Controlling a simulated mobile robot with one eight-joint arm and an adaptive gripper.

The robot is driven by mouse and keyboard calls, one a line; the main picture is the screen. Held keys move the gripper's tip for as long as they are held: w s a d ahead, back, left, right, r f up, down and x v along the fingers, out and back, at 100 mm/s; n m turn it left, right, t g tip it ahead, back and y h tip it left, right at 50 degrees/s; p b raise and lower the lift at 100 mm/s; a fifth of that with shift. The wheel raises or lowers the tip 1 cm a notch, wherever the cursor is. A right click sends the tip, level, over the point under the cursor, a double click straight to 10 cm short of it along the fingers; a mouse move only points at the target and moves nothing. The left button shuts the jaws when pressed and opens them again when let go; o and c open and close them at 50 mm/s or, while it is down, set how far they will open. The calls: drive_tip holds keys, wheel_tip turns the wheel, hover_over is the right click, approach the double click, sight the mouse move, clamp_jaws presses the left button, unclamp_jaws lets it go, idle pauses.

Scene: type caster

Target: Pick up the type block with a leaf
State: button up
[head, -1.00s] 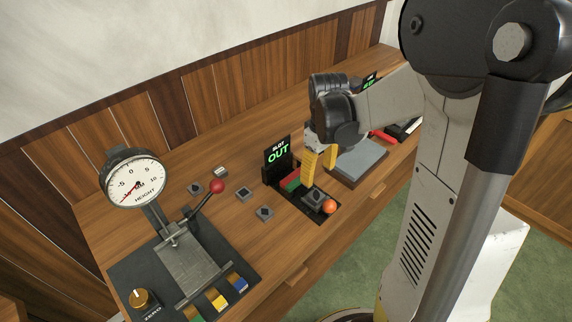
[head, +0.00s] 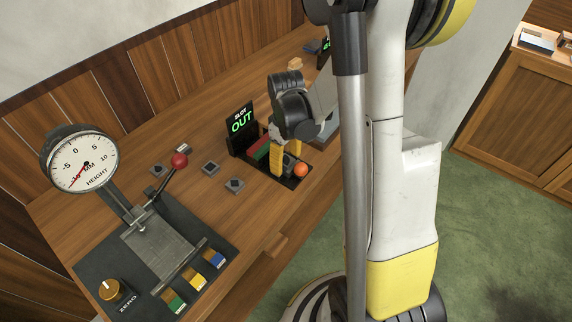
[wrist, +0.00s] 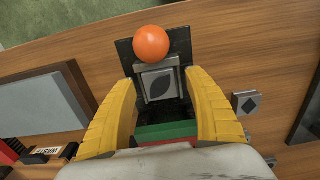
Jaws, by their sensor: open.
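The type block with a dark leaf (wrist: 160,85) on its pale face sits in the black slot device, behind the orange ball (wrist: 151,42). In the head view the block is mostly hidden by the fingers. My gripper (head: 288,165) is open, pointing down over the slot. In the wrist view its yellow fingers stand to the left and right of the block, with gaps visible on both sides. Whether the fingertips reach down to the block's height is hard to tell.
The slot's sign (head: 241,122) reads OUT; red and green bars (head: 259,148) lie beside it. Several loose blocks, one with a diamond (head: 235,185), lie to the left. The height gauge (head: 82,160) with its red-knobbed lever (head: 179,161) stands further left. A grey slab (wrist: 43,98) lies across from them.

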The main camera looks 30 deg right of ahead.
sight(289, 160)
clamp_jaws()
drive_tip(key=shift+r, duration=0.1)
drive_tip(key=shift+r, duration=0.45)
drive_tip(key=r, duration=0.1)
drive_tip(key=r+p, duration=0.2)
drive_tip(key=r, duration=0.1)
drive_tip(key=shift+s+d, duration=0.25)
drive_tip(key=shift+d, duration=0.15)
drive_tip(key=s+d+r+p, duration=0.3)
drive_tip(key=s+d+r, duration=0.2)
drive_tip(key=d, duration=0.4)
drive_tip(key=shift+d+r, duration=0.2)
drive_tip(key=shift+r, duration=0.35)
